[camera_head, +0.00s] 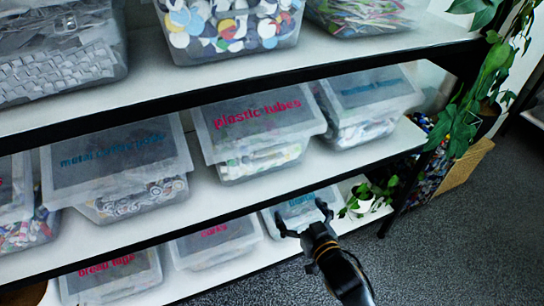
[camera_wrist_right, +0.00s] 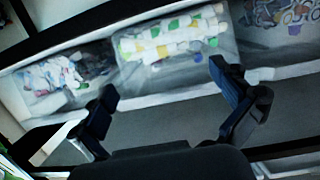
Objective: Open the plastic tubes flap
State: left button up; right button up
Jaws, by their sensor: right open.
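The plastic tubes bin (camera_head: 262,160) is a clear box on the middle shelf, with pale pieces inside. Its translucent grey flap (camera_head: 258,122) with pink lettering is down over the front. My right gripper (camera_head: 301,217) is open and empty, below and right of this bin in the head view, in front of a lower-shelf bin. In the right wrist view, my right gripper (camera_wrist_right: 163,82) has its fingers spread, with a bin of white, green and yellow pieces (camera_wrist_right: 170,42) beyond them. It looks like the plastic tubes bin. My left gripper is not in view.
Lower bins (camera_head: 217,240) and a small potted plant (camera_head: 368,200) sit below. Black shelf edges (camera_head: 190,113) run across. Open carpet (camera_head: 460,240) lies right.

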jog(key=t+y, duration=0.1)
jog(key=t, duration=0.1)
send_near(273, 150)
jog(key=v, duration=0.3)
jog(key=p+x, duration=0.1)
jog(key=x, duration=1.2)
jog(key=shift+f, duration=0.15)
